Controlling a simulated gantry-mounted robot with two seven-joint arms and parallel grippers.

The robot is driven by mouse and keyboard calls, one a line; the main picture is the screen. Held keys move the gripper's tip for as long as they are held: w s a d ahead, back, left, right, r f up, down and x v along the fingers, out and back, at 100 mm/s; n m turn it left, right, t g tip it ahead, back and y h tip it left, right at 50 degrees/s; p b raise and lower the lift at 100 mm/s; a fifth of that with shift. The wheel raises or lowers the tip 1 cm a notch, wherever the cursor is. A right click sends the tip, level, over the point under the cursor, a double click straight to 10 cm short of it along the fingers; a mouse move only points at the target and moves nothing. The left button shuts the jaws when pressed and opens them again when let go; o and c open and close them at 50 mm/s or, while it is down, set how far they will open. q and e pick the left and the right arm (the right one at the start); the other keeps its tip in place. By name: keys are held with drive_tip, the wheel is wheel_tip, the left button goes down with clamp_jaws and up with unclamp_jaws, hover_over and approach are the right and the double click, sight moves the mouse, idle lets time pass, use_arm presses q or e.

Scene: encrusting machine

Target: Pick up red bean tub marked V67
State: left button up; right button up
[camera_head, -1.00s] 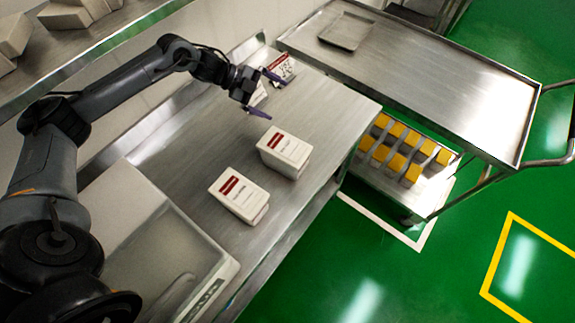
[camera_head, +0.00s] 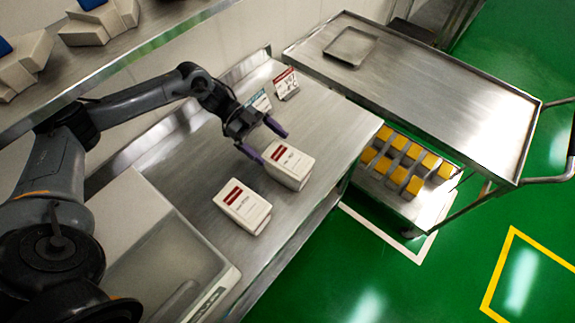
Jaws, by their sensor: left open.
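Two white tubs with red-banded labels stand on the steel table. One tub (camera_head: 289,166) is farther back and right; the other tub (camera_head: 242,207) is nearer and left. The label print is too small to tell which is marked V67. My left gripper (camera_head: 262,144) is open with purple fingers, at the back left edge of the farther tub. One finger is behind the tub and the other is at its left side. I cannot tell whether they touch it. My right gripper is not in view.
Two small label cards, a red one (camera_head: 285,84) and a blue one (camera_head: 259,102), stand at the table's back. A steel cart (camera_head: 440,95) with a tray (camera_head: 351,46) stands right, yellow-topped items (camera_head: 391,164) below.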

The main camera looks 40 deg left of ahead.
sight(285, 157)
use_arm(q)
drive_tip(key=shift+x, duration=2.7)
drive_tip(key=shift+r, duration=0.15)
drive_tip(key=shift+c, duration=0.5)
drive_tip(key=c, duration=1.4)
drive_tip(key=shift+r, duration=0.1)
